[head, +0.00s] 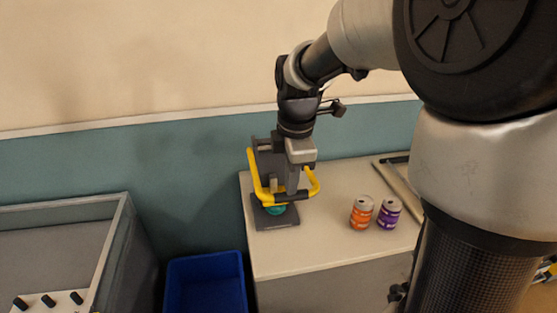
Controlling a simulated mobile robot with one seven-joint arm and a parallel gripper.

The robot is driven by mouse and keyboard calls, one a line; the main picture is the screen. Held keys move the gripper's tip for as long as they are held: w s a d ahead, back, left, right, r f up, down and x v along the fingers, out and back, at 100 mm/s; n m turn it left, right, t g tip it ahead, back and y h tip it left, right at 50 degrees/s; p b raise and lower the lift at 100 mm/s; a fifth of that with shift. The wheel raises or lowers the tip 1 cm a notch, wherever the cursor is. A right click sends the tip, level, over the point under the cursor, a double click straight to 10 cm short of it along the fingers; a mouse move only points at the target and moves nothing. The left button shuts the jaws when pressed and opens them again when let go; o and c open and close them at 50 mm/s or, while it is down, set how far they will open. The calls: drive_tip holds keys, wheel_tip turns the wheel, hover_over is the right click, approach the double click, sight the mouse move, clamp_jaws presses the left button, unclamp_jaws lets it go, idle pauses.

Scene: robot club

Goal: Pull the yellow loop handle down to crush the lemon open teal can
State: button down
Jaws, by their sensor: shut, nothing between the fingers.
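The can crusher (293,222) is a dark grey device standing on the left part of the counter. Its yellow loop handle (255,177) wraps around the front, with a dark grip along its lower front bar. A small piece of the teal can (275,210) shows low in the crusher, under the handle's front bar; most of it is hidden, so its shape and label cannot be made out. My gripper (295,188) points down over the crusher, within the loop's outline. It is shut with nothing held; whether it touches the handle I cannot tell.
An orange can (362,212) and a purple can (389,213) stand upright on the light counter (325,250), right of the crusher. A blue bin (206,285) is on the floor left of the counter. A grey-walled table (110,245) stands at far left.

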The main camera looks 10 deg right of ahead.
drive_tip(key=shift+s+f+b, duration=0.2)
drive_tip(key=shift+f, duration=0.35)
drive_tip(key=shift+s+f+b, duration=0.15)
drive_tip(key=shift+f, duration=0.4)
